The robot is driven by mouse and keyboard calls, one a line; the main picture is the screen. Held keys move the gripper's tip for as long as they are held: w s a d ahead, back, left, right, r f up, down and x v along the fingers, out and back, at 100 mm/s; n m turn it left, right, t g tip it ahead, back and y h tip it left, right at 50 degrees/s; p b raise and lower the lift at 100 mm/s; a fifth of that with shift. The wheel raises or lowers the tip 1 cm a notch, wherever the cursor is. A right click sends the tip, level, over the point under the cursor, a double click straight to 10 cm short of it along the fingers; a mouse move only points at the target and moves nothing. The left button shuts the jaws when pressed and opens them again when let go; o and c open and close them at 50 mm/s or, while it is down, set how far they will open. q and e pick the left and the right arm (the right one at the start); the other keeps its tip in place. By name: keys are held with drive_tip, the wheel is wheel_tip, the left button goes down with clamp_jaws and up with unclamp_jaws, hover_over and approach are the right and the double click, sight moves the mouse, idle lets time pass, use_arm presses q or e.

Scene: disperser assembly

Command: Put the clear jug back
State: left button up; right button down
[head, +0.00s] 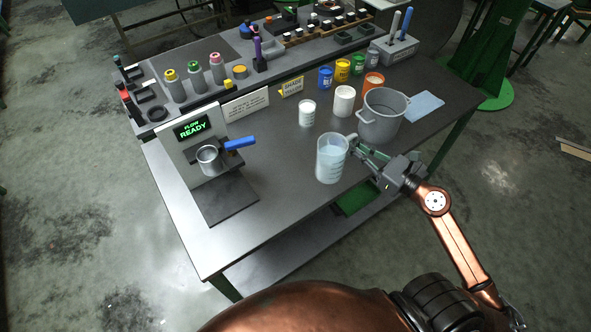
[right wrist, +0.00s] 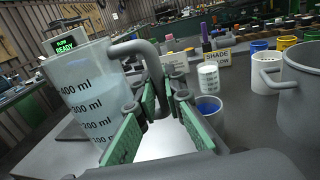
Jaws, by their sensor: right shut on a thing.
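The clear jug (head: 331,160) stands upright near the front edge of the table, holding pale bluish liquid. Its ml marks show in the right wrist view (right wrist: 92,95). My right gripper (head: 362,150) is at its right side, shut on the jug's grey handle (right wrist: 135,48). The handle lies between the green finger pads in the right wrist view. I cannot tell whether the jug's base touches the table or is slightly above it. My left gripper is not in view.
A large grey pot (head: 382,118) stands close behind my right gripper. A white cup (head: 307,113) and a white container (head: 344,100) are behind the jug. A blue-lined cup (right wrist: 208,108) is near the fingers. A flow stand (head: 190,150) is at left; tabletop between is clear.

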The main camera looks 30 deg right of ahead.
drive_tip(key=w+a+f+b, duration=0.1)
drive_tip(key=w+a+f, duration=0.1)
drive_tip(key=w+f, duration=0.2)
drive_tip(key=w+a+f+b, duration=0.1)
drive_tip(key=w+a+f, duration=0.1)
drive_tip(key=w+f, duration=0.2)
drive_tip(key=w+a+f+b, duration=0.2)
drive_tip(key=w+f, duration=0.2)
drive_tip(key=f, duration=0.1)
drive_tip(key=shift+a, duration=0.25)
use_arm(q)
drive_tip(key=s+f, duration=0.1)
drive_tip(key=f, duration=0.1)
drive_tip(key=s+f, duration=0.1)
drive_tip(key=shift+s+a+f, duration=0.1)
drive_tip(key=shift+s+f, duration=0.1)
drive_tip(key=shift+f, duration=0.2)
use_arm(e)
drive_tip(key=shift+s+r, duration=0.1)
drive_tip(key=shift+r, duration=0.05)
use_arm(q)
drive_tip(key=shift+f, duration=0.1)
use_arm(e)
drive_tip(key=c, duration=2)
unclamp_jaws()
